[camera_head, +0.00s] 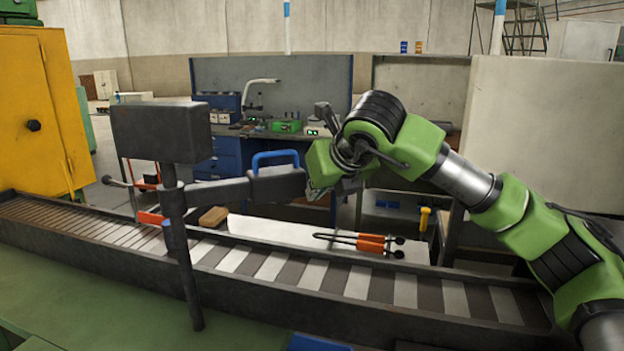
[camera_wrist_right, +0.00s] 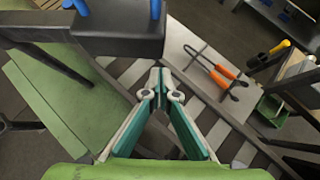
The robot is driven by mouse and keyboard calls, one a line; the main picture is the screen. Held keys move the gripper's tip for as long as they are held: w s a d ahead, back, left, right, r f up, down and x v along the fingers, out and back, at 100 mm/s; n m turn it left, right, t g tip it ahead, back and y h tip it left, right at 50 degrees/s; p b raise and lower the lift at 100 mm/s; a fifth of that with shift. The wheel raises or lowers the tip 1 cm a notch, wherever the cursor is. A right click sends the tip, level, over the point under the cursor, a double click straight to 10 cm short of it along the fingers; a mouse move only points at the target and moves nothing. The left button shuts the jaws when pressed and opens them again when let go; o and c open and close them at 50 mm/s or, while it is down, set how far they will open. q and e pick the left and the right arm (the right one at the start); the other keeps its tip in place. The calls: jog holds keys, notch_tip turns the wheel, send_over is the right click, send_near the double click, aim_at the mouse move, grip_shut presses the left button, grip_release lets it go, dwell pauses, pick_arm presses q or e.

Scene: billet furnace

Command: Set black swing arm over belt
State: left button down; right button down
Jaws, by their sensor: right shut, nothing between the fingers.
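The black swing arm (camera_head: 235,191) is hinged on a dark upright post (camera_head: 184,260) at the near side of the belt (camera_head: 320,276). It reaches to the right, above belt level, and ends in a thick block with a blue handle (camera_head: 275,158). In the wrist view the block (camera_wrist_right: 115,35) fills the top left, and its end overlaps the striped belt (camera_wrist_right: 215,130). My right gripper (camera_head: 318,190) is at the block's free end, beside it. Its fingertips (camera_wrist_right: 160,90) are together and empty; contact with the block is unclear. My left gripper is out of view.
A dark box (camera_head: 162,132) tops the post. Behind the belt, a pale table (camera_head: 265,232) holds orange-handled tongs (camera_head: 370,243) and a brown block (camera_head: 213,217). A yellow cabinet (camera_head: 45,110) stands left. A blue workbench (camera_head: 228,155) stands farther back.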

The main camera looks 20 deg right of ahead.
jog(key=shift+w+a+p, duration=0.1)
jog(key=shift+w+p, duration=0.2)
jog(key=shift+w, duration=0.7)
